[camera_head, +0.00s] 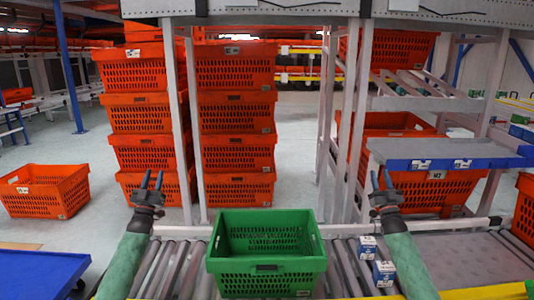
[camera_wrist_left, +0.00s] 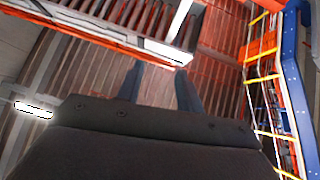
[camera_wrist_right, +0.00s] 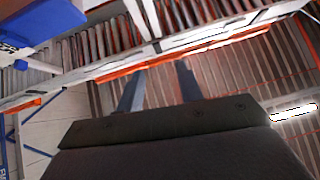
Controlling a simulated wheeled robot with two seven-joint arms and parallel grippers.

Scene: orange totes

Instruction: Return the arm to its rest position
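My left gripper (camera_head: 151,181) is raised at the left in the head view, fingers pointing up. Its two blue fingers stand apart with nothing between them; they also show in the left wrist view (camera_wrist_left: 160,85). My right gripper (camera_head: 381,181) is raised at the right, fingers up, apart and empty; it also shows in the right wrist view (camera_wrist_right: 160,88). Both arms stand upright on either side of a green tote (camera_head: 266,264), apart from it. The green tote looks empty and sits on the roller conveyor.
Stacks of orange totes (camera_head: 236,110) stand behind the conveyor (camera_head: 340,275). Two small blue-and-white boxes (camera_head: 383,273) lie beside the right arm. A blue-edged shelf (camera_head: 440,152) is at the right. Metal posts (camera_head: 346,120) rise behind the tote. An orange tote (camera_head: 45,190) sits on the floor at left.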

